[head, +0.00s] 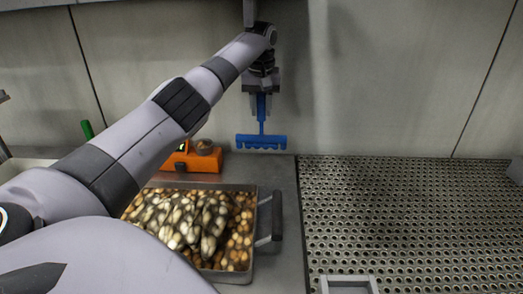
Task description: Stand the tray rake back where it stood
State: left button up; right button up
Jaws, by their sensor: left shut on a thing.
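The tray rake (261,140) is blue, with a wide toothed head at the bottom and a short handle going up. My left gripper (261,95) is shut on the upper end of its handle. The rake hangs upright with its head down, in front of the pale back wall and near the far edge of the counter. I cannot tell whether its head touches the counter. My right gripper is not in view.
A metal tray (256,215) of brown and pale rounded pieces stands below, with a dark handle (277,216) on its right. An orange device (205,160) sits behind it. A perforated metal surface (410,215) fills the right. A green handle (87,129) shows at left.

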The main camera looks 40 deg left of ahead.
aim_at(261, 133)
pick_arm(q)
jog(key=shift+f+p, duration=0.3)
jog(key=shift+f, duration=3.75)
jog(key=o, duration=1.1)
jog(key=shift+c, duration=0.2)
notch_tip(261, 133, up, 12)
jog(key=s+d+b, duration=0.1)
jog(key=shift+s, duration=0.25)
jog(key=shift+d, duration=0.15)
